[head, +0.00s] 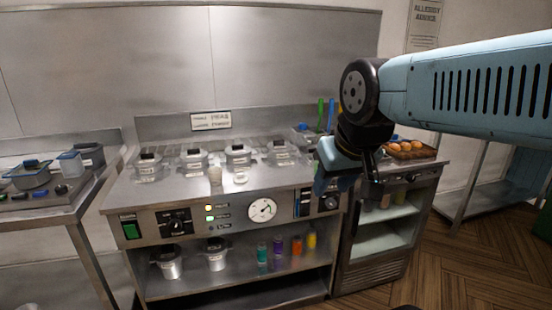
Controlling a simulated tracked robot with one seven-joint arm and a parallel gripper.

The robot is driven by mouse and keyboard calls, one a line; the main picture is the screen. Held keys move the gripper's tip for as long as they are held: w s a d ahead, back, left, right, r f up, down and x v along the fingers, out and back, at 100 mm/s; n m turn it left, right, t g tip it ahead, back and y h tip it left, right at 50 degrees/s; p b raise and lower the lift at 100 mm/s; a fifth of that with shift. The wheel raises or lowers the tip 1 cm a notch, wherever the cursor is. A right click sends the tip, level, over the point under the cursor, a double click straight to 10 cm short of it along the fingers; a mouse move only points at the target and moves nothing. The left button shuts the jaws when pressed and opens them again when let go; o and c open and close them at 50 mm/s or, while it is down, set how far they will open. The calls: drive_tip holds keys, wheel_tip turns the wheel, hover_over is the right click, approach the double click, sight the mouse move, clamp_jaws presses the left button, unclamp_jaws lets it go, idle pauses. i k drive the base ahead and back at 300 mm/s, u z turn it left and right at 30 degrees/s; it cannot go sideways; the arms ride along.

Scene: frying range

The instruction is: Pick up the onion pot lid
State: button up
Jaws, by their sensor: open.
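Several lidded pots stand in a row along the back of the steel counter (130,198), each with a dark knob or handle and a small label. They are the far left pot (148,170), a second pot (193,162), a third pot (238,156) and the rightmost pot (281,155). The labels are too small to read, so I cannot tell which lid is the onion one. My gripper (346,185) is open, in front of the counter's right end, to the right of the pots and apart from them. Its jaws are partly hidden by its own body.
A small cup (215,174) and a pale round item (240,179) sit in front of the pots. Onion-coloured round items fill a tray (412,155) at right. Two pots (169,263) (215,256) and coloured bottles (297,246) stand on the lower shelf. A side counter (60,210) is at left.

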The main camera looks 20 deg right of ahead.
sight(277, 146)
drive_tip(key=z, duration=0.5)
drive_tip(key=i, duration=1.8)
drive_tip(key=u, duration=0.5)
